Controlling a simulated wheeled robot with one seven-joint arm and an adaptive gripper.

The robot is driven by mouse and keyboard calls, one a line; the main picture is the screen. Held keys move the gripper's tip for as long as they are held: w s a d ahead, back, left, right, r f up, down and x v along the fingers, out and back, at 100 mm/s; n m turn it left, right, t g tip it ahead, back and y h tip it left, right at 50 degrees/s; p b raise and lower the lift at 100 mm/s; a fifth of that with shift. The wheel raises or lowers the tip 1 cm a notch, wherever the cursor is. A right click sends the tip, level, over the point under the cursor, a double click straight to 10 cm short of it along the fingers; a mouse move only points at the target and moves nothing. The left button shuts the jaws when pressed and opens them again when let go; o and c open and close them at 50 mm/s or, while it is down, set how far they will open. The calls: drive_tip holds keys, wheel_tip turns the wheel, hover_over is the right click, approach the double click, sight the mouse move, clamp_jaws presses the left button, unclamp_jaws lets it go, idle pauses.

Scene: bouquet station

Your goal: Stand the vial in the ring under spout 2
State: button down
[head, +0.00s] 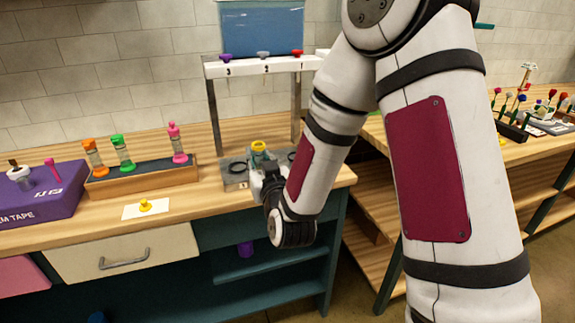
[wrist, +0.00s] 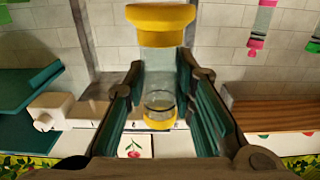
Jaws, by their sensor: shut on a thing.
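The vial (head: 258,148) is clear with a yellow rim and a yellow base, and looks upright. My gripper (head: 262,176) is shut on it. In the wrist view the vial (wrist: 158,75) stands between both fingers of my gripper (wrist: 160,92). The dispenser stand's white beam (head: 268,69) carries the numbers 3, 2 and 1 from left to right, with spout 2 in the middle. The vial is over the stand's grey base plate (head: 231,180), near its middle. The ring under spout 2 is hidden, so I cannot tell whether the vial is inside it.
Black rings show on the plate at left (head: 237,167) and right (head: 291,155). A wooden rack (head: 140,181) with orange, green and pink vials stands to the left. A purple box (head: 40,195) is at far left.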

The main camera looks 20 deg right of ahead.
drive_tip(key=shift+w+d, duration=0.15)
drive_tip(key=shift+d, duration=0.1)
drive_tip(key=w+d, duration=0.1)
drive_tip(key=w, duration=0.3)
drive_tip(key=w+d+f, duration=0.1)
drive_tip(key=w+d, duration=0.1)
drive_tip(key=w, duration=0.3)
drive_tip(key=w+d, duration=0.2)
drive_tip(key=w, duration=0.3)
drive_tip(key=shift+f, duration=0.2)
drive_tip(key=f, duration=0.2)
drive_tip(key=shift+w+d+f, duration=0.15)
drive_tip(key=shift+w+f, duration=0.2)
drive_tip(key=shift+f, duration=0.4)
drive_tip(key=shift+f, duration=0.15)
drive_tip(key=c, duration=1.3)
unclamp_jaws()
drive_tip(key=shift+c, duration=0.2)
